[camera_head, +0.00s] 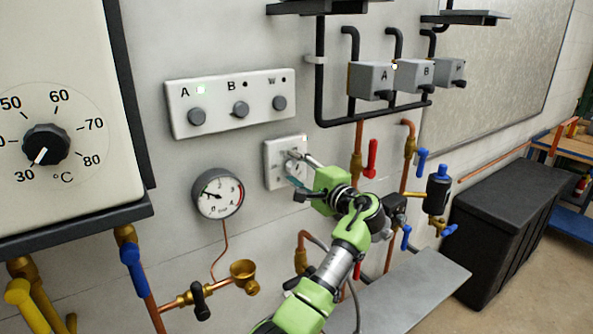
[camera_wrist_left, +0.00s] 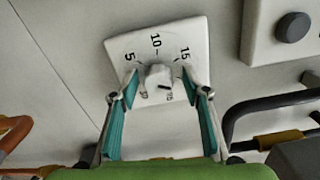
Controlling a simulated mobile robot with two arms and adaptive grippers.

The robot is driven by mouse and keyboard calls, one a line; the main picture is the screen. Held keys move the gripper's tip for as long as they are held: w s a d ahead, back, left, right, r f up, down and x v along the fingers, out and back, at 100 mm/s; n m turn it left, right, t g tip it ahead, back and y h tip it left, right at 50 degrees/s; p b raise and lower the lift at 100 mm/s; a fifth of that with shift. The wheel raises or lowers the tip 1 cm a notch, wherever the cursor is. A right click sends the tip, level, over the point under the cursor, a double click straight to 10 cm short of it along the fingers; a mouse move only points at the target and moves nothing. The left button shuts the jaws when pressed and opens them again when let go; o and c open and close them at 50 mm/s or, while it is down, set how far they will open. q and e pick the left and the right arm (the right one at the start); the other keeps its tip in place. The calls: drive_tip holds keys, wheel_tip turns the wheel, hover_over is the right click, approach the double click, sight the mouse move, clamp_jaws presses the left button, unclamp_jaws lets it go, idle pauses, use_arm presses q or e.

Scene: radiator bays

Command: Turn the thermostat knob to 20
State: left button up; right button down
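The thermostat is a small white plate (camera_head: 272,172) on the wall, seen square-on in the left wrist view (camera_wrist_left: 197,33). It carries a pale round knob (camera_wrist_left: 158,77) with a dark mark towards its lower right. The numbers 5, 10 and 15 are readable above the knob; those at its lower edge are too small to read surely. My left gripper (camera_head: 300,169) is at the thermostat. Its teal-padded fingers (camera_wrist_left: 160,80) are open, one on each side of the knob, with small gaps visible. In the head view the gripper partly hides the knob. My right gripper is in neither view.
A panel (camera_head: 228,124) with three knobs is above the thermostat; a pressure gauge (camera_head: 218,194) is to its left. Copper pipes with a red valve handle (camera_head: 371,158) are close on the right. A big dial box (camera_head: 75,60) is far left, a black chest (camera_head: 495,235) at right.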

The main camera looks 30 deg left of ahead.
use_arm(q)
drive_tip(key=shift+f, duration=0.1)
drive_tip(key=v, duration=1.2)
drive_tip(key=shift+s, duration=0.1)
